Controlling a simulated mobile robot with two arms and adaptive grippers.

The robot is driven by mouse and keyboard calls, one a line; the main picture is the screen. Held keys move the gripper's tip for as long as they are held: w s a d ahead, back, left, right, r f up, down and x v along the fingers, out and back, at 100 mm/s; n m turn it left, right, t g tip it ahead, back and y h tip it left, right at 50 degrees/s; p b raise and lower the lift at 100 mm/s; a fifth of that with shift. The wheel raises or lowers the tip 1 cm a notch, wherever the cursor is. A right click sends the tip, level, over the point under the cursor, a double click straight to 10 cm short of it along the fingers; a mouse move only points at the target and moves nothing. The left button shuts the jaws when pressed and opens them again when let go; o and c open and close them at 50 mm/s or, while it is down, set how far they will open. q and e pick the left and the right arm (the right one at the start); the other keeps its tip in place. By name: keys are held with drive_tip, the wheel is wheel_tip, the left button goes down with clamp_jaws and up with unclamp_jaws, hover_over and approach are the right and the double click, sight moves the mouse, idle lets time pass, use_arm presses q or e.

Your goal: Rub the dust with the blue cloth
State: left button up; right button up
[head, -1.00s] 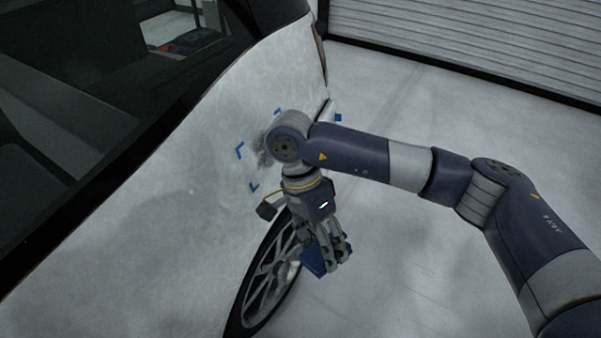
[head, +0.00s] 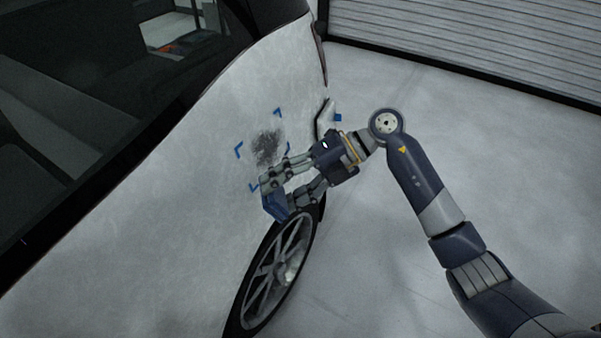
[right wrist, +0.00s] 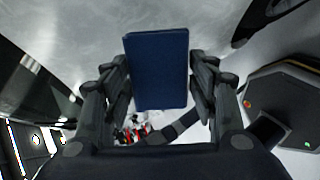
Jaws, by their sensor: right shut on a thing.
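The dust (head: 267,147) is a dark grey smudge on the white car's side panel, framed by blue corner marks (head: 239,151). My right gripper (head: 277,193) is shut on the blue cloth (head: 275,206), a block-like dark blue piece. It is just below the dust, close to the panel above the wheel; I cannot tell whether the cloth touches the panel. In the right wrist view the cloth (right wrist: 158,68) sits between the two fingers, with the pale panel behind it. My left gripper is not in view.
The car's wheel (head: 280,270) is below the gripper. The car window (head: 75,90) is at the left. A grey shutter (head: 480,40) stands at the back right. The pale floor (head: 400,270) to the right is open.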

drive_tip(key=w+d+m+t+y, duration=0.2)
drive_tip(key=w+m+t, duration=0.2)
drive_tip(key=m+t, duration=0.2)
drive_tip(key=m+t+h+b, duration=0.1)
drive_tip(key=m+t+b, duration=0.2)
drive_tip(key=t+b, duration=0.1)
approach(259, 164)
drive_tip(key=shift+x, duration=1.95)
drive_tip(key=shift+a+f, duration=0.1)
drive_tip(key=shift+a, duration=0.15)
drive_tip(key=shift+p+x, duration=0.3)
drive_tip(key=shift+x, duration=0.55)
